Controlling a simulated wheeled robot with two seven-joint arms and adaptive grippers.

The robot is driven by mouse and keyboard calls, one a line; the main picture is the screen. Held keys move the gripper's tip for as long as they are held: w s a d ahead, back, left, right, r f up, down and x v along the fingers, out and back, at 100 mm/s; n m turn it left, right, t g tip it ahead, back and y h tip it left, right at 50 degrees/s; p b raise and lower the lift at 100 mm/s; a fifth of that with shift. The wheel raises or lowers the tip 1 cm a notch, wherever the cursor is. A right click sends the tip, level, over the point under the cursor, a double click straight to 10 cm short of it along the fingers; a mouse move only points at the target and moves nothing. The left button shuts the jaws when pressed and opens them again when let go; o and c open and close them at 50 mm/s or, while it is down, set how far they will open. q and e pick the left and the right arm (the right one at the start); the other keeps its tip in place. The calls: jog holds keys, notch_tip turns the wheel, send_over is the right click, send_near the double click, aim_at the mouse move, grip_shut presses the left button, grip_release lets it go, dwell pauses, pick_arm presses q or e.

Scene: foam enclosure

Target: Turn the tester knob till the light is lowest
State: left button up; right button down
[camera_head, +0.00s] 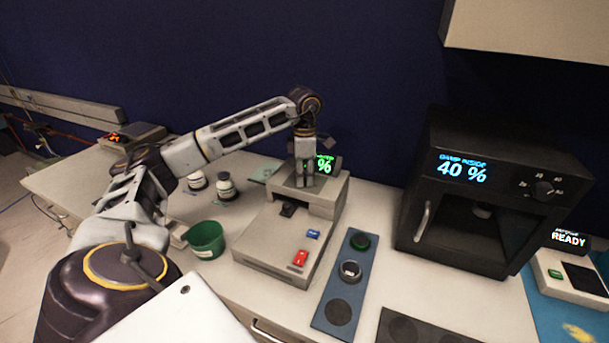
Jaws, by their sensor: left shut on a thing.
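The tester (265,240) is a light grey bench unit with a red and a blue button on its front and a dark slot in the middle. Its raised back part carries a small green display (325,165), partly hidden by my gripper, so only a "%" sign reads clearly. My left gripper (305,181) points down onto the top of this back part, in front of the display, and is shut on what seems to be the knob. The knob itself is hidden by the fingers. My right gripper is not in view.
A black cabinet (445,225) reading "40 %" stands to the right. A blue strip (329,290) with round pads lies between it and the tester. A green cup (206,240) and white bottles (226,186) stand left, near my arm.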

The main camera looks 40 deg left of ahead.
pick_arm(q)
jog(key=o, duration=1.1)
jog(key=shift+r, duration=5.95)
